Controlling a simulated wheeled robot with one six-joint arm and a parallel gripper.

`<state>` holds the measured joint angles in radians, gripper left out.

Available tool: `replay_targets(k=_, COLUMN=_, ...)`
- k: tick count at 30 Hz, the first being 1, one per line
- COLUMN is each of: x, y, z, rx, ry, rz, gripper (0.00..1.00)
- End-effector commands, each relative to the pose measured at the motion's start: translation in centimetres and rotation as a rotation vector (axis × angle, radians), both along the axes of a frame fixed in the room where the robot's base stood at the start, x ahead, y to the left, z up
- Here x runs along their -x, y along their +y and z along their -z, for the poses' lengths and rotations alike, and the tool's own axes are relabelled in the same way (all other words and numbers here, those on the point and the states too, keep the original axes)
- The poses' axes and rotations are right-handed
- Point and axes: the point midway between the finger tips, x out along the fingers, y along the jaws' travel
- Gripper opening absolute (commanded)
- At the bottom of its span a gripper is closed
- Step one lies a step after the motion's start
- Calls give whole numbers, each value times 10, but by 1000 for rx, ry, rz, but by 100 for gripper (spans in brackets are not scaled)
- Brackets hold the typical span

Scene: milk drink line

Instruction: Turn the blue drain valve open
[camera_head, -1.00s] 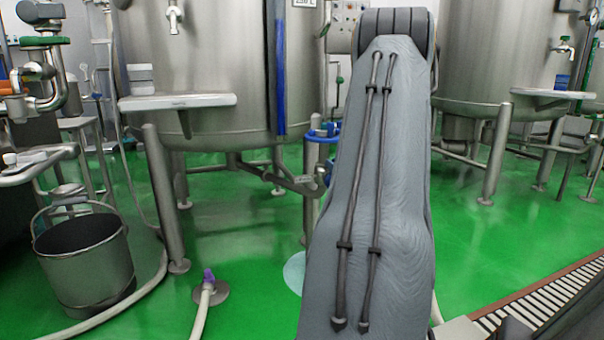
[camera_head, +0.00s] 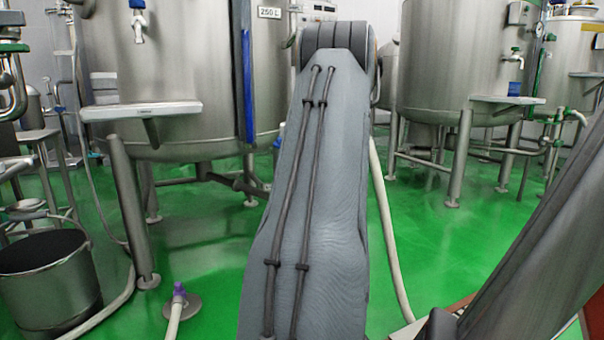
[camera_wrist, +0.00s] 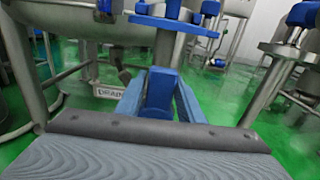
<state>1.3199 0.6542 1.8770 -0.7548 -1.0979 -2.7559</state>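In the wrist view, a blue valve handle (camera_wrist: 174,22) lies crosswise at the top centre, over a silver upright pipe (camera_wrist: 166,47). A white "DRAIN" label (camera_wrist: 111,91) hangs left of centre, lower down. My gripper (camera_wrist: 162,80) shows as two blue prongs standing apart, with a blue block between their bases. They appear below the handle and apart from it. I cannot judge the depth between them. In the head view, my grey arm hides my gripper and the drain valve.
A steel tank (camera_head: 180,75) with a white ledge (camera_head: 142,110) stands to the left, another tank (camera_head: 460,60) to the right. A bucket (camera_head: 48,285) and a floor hose (camera_head: 174,320) lie lower left. A pale hose (camera_head: 388,225) runs right of my arm. Green floor (camera_head: 440,235) is open centre-right.

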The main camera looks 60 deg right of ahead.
Motion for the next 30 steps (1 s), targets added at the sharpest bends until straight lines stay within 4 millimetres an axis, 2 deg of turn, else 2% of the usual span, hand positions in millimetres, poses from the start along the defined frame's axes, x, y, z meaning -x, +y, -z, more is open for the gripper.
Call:
replay_targets(k=1, x=0, y=0, z=0, rx=-1, ry=-1, rz=0, gripper=43)
replay_targets(k=2, x=0, y=0, z=0, rx=-1, ry=-1, rz=1, gripper=48)
replay_targets(k=13, x=5, y=1, z=-1, rx=-2, ry=-3, rz=3, gripper=48)
replay_targets(k=24, x=49, y=35, z=-2, rx=-3, ry=-3, rz=4, gripper=48)
replay_targets(k=30, x=62, y=46, z=-1, rx=-1, ry=-2, rz=2, gripper=48)
